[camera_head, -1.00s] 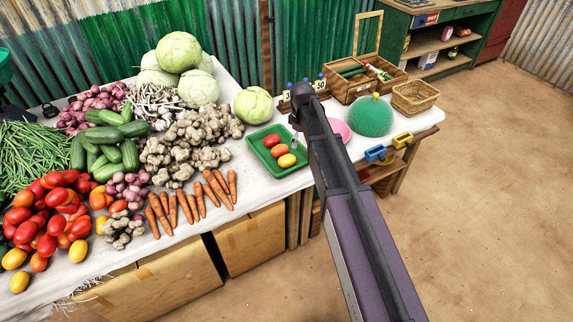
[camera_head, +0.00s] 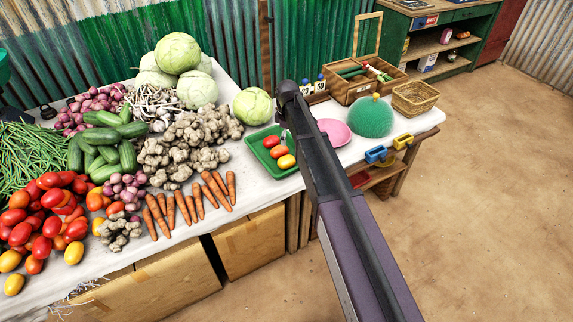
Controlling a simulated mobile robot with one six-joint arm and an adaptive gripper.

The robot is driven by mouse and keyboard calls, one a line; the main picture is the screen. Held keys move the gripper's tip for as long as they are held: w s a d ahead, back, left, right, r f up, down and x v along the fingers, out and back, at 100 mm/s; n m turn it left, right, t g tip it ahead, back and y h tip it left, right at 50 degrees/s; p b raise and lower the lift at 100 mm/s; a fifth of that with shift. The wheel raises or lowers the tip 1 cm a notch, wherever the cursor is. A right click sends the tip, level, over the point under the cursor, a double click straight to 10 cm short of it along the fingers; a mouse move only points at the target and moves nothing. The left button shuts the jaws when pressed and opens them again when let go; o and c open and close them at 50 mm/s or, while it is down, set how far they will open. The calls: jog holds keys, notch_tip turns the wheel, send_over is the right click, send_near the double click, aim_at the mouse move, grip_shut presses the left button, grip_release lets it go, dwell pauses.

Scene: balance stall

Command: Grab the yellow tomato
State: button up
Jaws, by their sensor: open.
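A yellow-orange tomato (camera_head: 286,161) lies at the front of a green tray (camera_head: 263,169), with two redder tomatoes (camera_head: 274,147) behind it. Other yellow tomatoes (camera_head: 74,253) lie at the front edge of the red tomato pile at the far left. My gripper (camera_head: 285,136) is open, above the back right part of the tray. Most of it is hidden behind my arm, and only a small grey tip shows. I see nothing held in it. The right edge of the tray is close to my arm in the picture.
Carrots (camera_head: 190,205), ginger (camera_head: 185,140) and a cabbage (camera_head: 253,106) lie left of and behind the tray. A pink plate (camera_head: 335,131), a green dome (camera_head: 371,117), a wooden box (camera_head: 350,91) and a basket (camera_head: 414,98) stand on the right.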

aim_at(287, 158)
jog(key=shift+f+b, duration=3.4)
jog(key=shift+f, duration=0.3)
jog(key=shift+f, duration=0.15)
notch_tip(287, 158, down, 5)
jog(key=b, duration=0.5)
jog(key=shift+a, duration=0.15)
jog(key=c, duration=0.9)
